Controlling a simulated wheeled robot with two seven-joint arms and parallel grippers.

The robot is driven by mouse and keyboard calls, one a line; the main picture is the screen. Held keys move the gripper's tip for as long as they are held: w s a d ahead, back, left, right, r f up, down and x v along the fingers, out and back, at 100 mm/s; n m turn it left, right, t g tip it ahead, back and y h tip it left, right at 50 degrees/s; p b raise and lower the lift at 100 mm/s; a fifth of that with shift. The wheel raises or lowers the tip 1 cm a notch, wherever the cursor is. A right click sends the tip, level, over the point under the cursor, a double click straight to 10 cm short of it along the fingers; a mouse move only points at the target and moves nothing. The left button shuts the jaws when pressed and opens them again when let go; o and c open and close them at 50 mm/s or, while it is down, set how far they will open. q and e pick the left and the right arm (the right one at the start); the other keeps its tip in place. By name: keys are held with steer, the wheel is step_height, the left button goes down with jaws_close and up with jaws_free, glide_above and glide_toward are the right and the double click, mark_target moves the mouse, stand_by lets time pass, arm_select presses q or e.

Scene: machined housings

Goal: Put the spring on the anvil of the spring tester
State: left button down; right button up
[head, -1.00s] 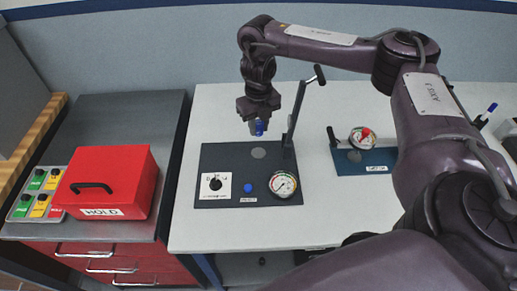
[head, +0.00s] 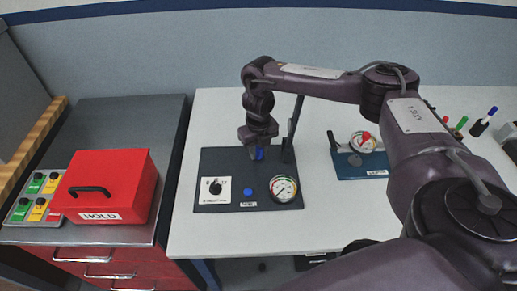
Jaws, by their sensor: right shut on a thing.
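My right gripper (head: 258,148) is shut on a small blue spring (head: 259,154), held low over the dark grey tester (head: 226,165). This tester has a lever (head: 293,125), a gauge (head: 284,188), a knob on a white panel (head: 214,188) and a blue button (head: 248,191). Its round grey anvil is now hidden behind the gripper and spring. I cannot tell whether the spring touches it. The labels are too small to read. My left gripper is not in view.
A smaller blue station (head: 372,174) with a gauge (head: 363,142) stands to the right. A red box marked HOLD (head: 125,175) and a button panel (head: 35,200) sit on the grey cabinet (head: 125,115) at left. The white table (head: 330,225) is clear in front.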

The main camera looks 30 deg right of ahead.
steer(key=o, duration=1)
steer(key=shift+f, duration=0.15)
steer(key=shift+r, duration=0.35)
steer(key=shift+w+r, duration=0.1)
steer(key=shift+r, duration=0.2)
step_height(320, 180, up, 4)
steer(key=shift+f+b, duration=0.2)
steer(key=shift+b, duration=0.15)
step_height(320, 180, up, 8)
steer(key=shift+f+p, duration=0.25)
steer(key=shift+p, duration=0.85)
